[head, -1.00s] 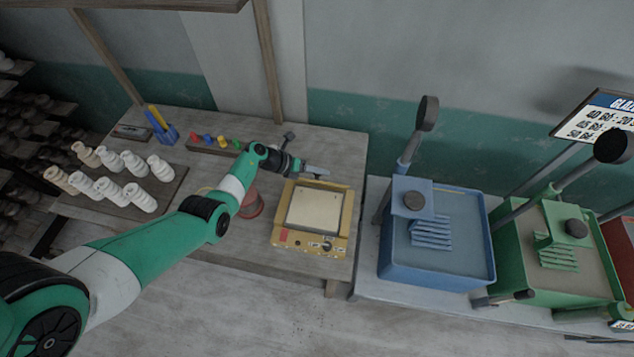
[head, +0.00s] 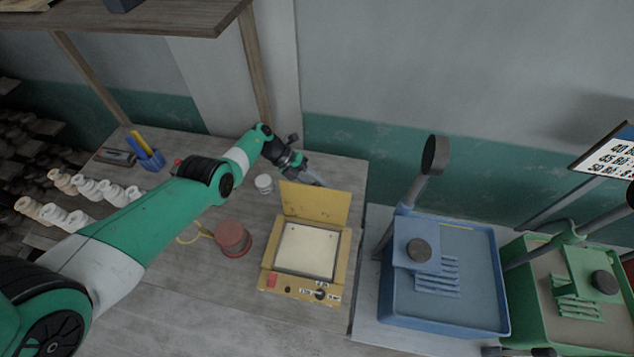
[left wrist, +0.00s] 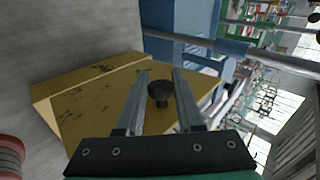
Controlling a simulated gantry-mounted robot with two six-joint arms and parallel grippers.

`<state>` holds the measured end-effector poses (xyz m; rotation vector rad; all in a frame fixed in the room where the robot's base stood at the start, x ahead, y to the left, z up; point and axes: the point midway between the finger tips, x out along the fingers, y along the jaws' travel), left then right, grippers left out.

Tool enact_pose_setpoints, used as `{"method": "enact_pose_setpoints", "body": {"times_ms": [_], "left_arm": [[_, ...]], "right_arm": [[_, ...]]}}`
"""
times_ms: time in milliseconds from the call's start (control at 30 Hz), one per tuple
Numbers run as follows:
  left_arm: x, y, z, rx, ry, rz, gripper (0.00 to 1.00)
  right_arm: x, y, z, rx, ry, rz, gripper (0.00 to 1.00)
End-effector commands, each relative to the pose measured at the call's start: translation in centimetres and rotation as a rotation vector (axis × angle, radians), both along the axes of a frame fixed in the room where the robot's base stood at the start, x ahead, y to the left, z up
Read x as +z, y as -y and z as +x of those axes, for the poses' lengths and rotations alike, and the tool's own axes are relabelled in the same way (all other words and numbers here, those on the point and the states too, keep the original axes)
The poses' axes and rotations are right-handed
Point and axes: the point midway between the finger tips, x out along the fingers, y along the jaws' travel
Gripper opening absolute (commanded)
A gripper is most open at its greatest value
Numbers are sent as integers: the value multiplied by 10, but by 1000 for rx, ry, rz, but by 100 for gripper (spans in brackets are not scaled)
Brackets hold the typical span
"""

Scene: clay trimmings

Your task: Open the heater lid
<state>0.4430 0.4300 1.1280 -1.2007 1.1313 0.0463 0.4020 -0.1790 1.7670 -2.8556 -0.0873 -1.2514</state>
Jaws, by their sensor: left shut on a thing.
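The heater (head: 343,262) is a yellow box with a pale square plate and a front panel with knobs. Its yellow lid (head: 315,205) stands raised at the back edge, inner face toward the head view, the plate uncovered. My left gripper (head: 318,181) is at the back of the lid, its fingertips partly hidden by it. In the left wrist view the lid's scuffed outer face (left wrist: 95,105) fills the middle. A black round knob (left wrist: 158,92) on it sits between the fingers of my left gripper (left wrist: 160,78), which is shut on it.
A blue machine (head: 445,280) with a lever stands to the right. White clay pieces (head: 95,190) are at left. Bare tabletop lies in front of the pot.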

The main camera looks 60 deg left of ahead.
Motion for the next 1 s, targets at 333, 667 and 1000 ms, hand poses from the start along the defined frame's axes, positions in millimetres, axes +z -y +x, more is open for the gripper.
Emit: {"method": "enact_pose_setpoints", "body": {"times_ms": [333,667,1000], "left_arm": [[-1,1,0,-1,-3,-4,0],[-1,1,0,-1,-2,-3,66],[20,-11,-11,3,-1,-1,66]], "right_arm": [[0,0,0,0,0,0,50],[0,0,0,0,0,0,50],[18,0,0,0,0,0,50]]}}
